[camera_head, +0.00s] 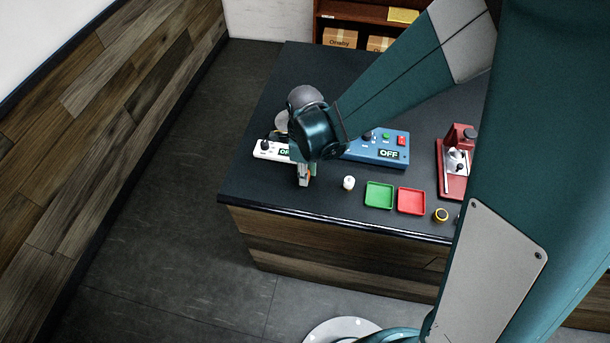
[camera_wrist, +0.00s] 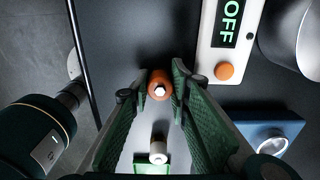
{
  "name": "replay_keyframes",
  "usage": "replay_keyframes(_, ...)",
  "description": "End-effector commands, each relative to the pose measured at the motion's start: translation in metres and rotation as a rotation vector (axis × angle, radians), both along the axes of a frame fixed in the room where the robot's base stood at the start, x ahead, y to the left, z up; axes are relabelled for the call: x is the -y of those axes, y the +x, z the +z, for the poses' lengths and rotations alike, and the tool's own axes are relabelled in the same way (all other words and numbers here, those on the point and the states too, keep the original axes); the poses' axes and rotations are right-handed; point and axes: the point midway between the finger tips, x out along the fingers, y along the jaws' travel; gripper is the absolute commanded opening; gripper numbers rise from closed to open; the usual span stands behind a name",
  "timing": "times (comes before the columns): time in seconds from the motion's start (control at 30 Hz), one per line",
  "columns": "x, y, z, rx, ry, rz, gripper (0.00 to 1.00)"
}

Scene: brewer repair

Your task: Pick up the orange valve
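The orange valve (camera_wrist: 158,90) has a rounded orange body and a pale faceted tip turned to the camera. In the wrist view it lies between the far ends of my gripper's two green-padded fingers (camera_wrist: 160,80). The fingers stand apart, and the gap at their ends looks about as wide as the valve. I cannot tell whether the pads touch it or only flank it. In the head view my gripper (camera_head: 303,178) points down near the table's front left corner; the valve is largely hidden by it there.
The dark table (camera_head: 262,196) carries a white OFF panel (camera_head: 266,149), a blue OFF unit (camera_head: 365,152) and a red machine (camera_head: 452,182). A small white cylinder (camera_head: 348,183), green tray (camera_head: 379,195) and red tray (camera_head: 411,201) lie right of my gripper.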

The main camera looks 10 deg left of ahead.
Motion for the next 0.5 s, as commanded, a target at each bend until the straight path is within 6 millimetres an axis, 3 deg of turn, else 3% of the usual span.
replay_keyframes(0.5,-0.0001,0.0002,0.0048,0.000,0.000,0.000,0.05)
